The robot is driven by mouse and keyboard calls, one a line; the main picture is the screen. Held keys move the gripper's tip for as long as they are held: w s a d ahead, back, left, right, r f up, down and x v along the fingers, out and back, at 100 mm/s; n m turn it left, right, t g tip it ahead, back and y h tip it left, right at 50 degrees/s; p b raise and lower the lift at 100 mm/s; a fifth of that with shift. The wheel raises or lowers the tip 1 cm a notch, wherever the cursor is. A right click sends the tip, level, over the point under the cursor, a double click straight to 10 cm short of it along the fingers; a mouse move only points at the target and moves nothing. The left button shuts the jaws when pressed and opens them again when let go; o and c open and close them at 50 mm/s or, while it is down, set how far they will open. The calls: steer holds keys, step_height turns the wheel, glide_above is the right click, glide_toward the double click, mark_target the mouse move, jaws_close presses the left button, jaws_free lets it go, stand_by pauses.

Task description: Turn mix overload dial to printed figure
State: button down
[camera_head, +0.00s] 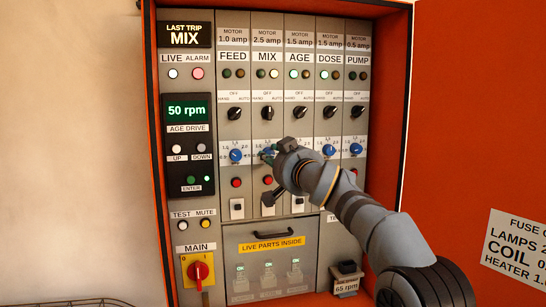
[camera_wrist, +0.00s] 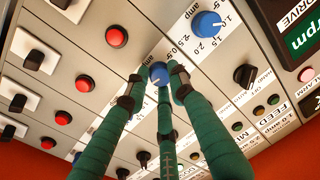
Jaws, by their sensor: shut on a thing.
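The mix overload dial is a blue knob in the MIX column of the control panel (camera_head: 327,228). In the wrist view the blue dial (camera_wrist: 158,71) sits between the tips of my green-fingered gripper (camera_wrist: 157,79). My gripper (camera_head: 272,157) is shut on this dial and hides part of it and its scale in the head view. The printed MIX motor plate (camera_head: 267,38) reads 2.5 amp.
The blue FEED dial (camera_head: 236,155) is close on the left, the DOSE dial (camera_head: 329,150) to the right. Black selector switches (camera_head: 267,113) stand above and red buttons (camera_head: 236,183) below. The orange cabinet wall (camera_head: 391,130) bounds the panel at right.

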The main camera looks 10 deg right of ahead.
steer(key=shift+n+b, duration=0.3)
steer(key=shift+b, duration=0.05)
steer(key=shift+r, duration=0.15)
steer(key=c, duration=1.5)
jaws_free()
steer(key=shift+c, duration=0.2)
steer(key=shift+o, duration=0.3)
steer(key=shift+s, duration=0.1)
steer(key=s+d, duration=0.2)
steer(key=s, duration=0.9)
steer(key=shift+s, duration=0.4)
steer(key=shift+w, duration=0.1)
